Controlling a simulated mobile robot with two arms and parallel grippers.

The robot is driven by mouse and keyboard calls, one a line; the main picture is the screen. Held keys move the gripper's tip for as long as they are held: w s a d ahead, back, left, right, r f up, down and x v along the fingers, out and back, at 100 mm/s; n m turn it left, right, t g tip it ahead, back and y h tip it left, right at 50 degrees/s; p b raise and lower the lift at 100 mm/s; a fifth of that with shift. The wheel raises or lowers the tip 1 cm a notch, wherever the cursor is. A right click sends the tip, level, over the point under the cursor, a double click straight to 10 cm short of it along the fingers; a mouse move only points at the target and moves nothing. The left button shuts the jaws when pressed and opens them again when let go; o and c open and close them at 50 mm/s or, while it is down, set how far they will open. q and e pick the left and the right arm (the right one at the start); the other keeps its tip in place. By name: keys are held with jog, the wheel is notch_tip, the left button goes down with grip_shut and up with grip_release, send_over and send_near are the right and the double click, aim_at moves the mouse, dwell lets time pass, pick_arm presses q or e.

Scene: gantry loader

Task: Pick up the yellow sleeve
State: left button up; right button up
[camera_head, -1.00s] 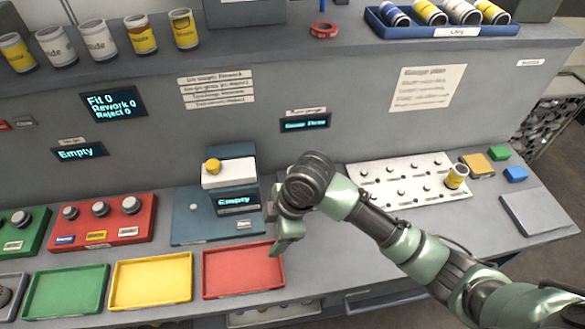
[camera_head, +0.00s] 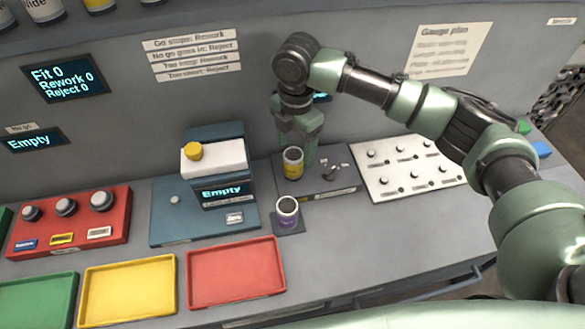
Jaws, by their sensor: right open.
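A yellow sleeve (camera_head: 293,163) with a white band and an open dark top stands upright on a grey fixture in the middle of the bench. My right gripper (camera_head: 306,154) points down right beside and behind it. Its fingers are partly hidden by the sleeve, and I cannot tell whether they touch it. The jaws are open. A purple and white sleeve (camera_head: 287,212) stands upright on a small dark pad just in front of the yellow one. My left gripper is not in view.
A white peg board (camera_head: 400,193) lies to the right, partly behind my right arm. A blue gauge station (camera_head: 165,215) with an "Empty" display stands left of the sleeves. Red (camera_head: 236,297), yellow (camera_head: 130,315) and green (camera_head: 35,322) trays line the front.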

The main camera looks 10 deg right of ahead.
aim_at(293, 166)
jog(key=f+p, duration=0.1)
jog(key=f, duration=0.2)
jog(key=f+p, duration=0.1)
jog(key=f, duration=0.3)
jog(key=shift+w+a+p, duration=0.15)
jog(key=shift+a+p, duration=0.05)
jog(key=shift+p, duration=0.15)
jog(key=shift+f, duration=0.45)
jog(key=shift+c, duration=0.3)
jog(key=shift+w, duration=0.1)
grip_shut()
